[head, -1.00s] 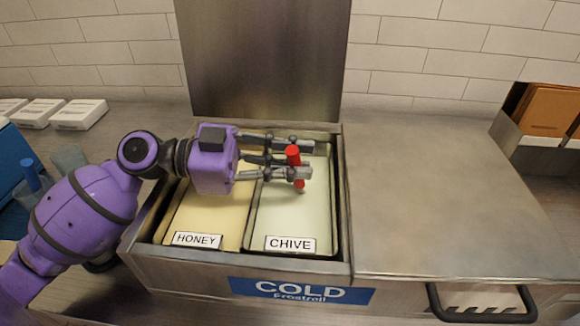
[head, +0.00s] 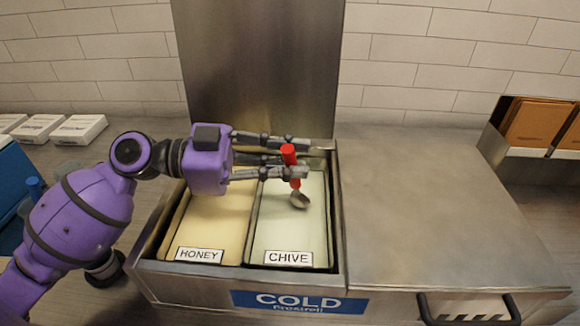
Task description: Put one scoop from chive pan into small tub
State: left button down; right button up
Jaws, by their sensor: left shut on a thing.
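My left gripper (head: 297,158) is shut on the red handle of a scoop (head: 291,167) over the chive pan. The scoop points down, with its metal bowl (head: 300,200) showing just above or at the pale surface; I cannot tell whether they touch or whether the bowl holds any spread. The chive pan (head: 288,232) is the right-hand pan in the cold well, full of pale green-white spread and labelled CHIVE. I cannot make out a small tub. My right gripper is not in view.
The honey pan (head: 208,228) sits left of the chive pan. A raised metal lid (head: 257,70) stands behind. A bare steel counter (head: 430,210) lies to the right, with a bin of brown items (head: 535,122) beyond. White boxes (head: 78,129) lie at back left.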

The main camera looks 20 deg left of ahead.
aim_at(287, 146)
pick_arm(q)
jog(key=r, duration=0.1)
jog(key=r+p, duration=0.1)
jog(key=r, duration=0.2)
jog(key=shift+s+a+p, duration=0.1)
jog(key=shift+s+p, duration=0.25)
jog(key=r+p, duration=0.1)
jog(key=r, duration=0.1)
jog(key=r+p, duration=0.1)
jog(key=r, duration=0.1)
jog(key=shift+s+a, duration=0.1)
jog(key=shift+s, duration=0.3)
jog(key=shift+s+r+p, duration=0.1)
jog(key=shift+r+p, duration=0.25)
jog(key=shift+r, duration=0.2)
